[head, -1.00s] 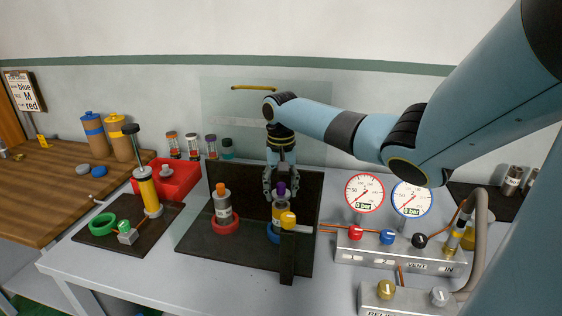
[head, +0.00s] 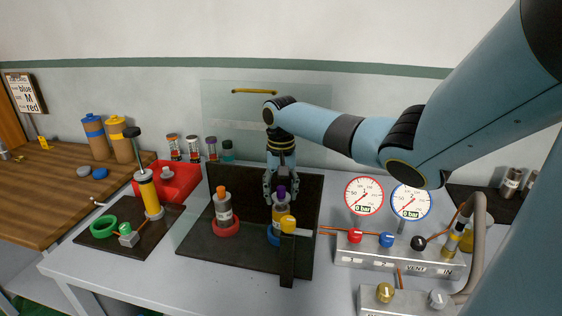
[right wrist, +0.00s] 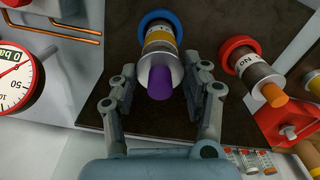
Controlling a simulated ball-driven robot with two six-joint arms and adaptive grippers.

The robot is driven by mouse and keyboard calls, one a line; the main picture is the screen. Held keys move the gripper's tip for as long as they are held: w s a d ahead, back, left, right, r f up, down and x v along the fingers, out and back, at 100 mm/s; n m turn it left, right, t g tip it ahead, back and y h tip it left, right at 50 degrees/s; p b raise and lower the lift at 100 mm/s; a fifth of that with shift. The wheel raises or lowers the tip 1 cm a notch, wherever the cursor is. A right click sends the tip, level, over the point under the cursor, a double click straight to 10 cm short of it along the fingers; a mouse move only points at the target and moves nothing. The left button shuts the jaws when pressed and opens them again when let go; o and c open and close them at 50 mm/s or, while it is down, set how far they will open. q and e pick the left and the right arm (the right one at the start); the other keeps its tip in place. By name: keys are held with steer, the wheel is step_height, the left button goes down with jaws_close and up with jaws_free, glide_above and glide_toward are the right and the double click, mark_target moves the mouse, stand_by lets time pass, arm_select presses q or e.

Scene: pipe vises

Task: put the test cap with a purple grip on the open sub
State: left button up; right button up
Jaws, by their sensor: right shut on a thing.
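The test cap with the purple grip (head: 281,191) is silver below its grip. It sits at the top of a sub with a yellow band (right wrist: 160,40), in line with it, and the sub stands in a blue ring vise (right wrist: 158,17). Whether the cap is fully seated I cannot tell. The purple grip (right wrist: 160,82) points toward the wrist camera. My right gripper (head: 281,193) comes down from above, with its fingers on either side of the cap, shut on it. My left gripper is not in view.
A sub with an orange-grip cap (head: 222,194) stands in a red ring vise (head: 225,228) to the left. A yellow-topped black post (head: 288,250) stands close in front of the blue vise. The gauge manifold (head: 400,255) is at the right, a red bin (head: 175,180) at the left.

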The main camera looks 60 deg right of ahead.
mark_target(281, 188)
steer(key=shift+p, duration=0.3)
steer(key=shift+f+b, duration=0.85)
steer(key=shift+f, duration=0.45)
steer(key=o, duration=1.3)
steer(key=shift+o, duration=0.2)
step_height(281, 188, up, 12)
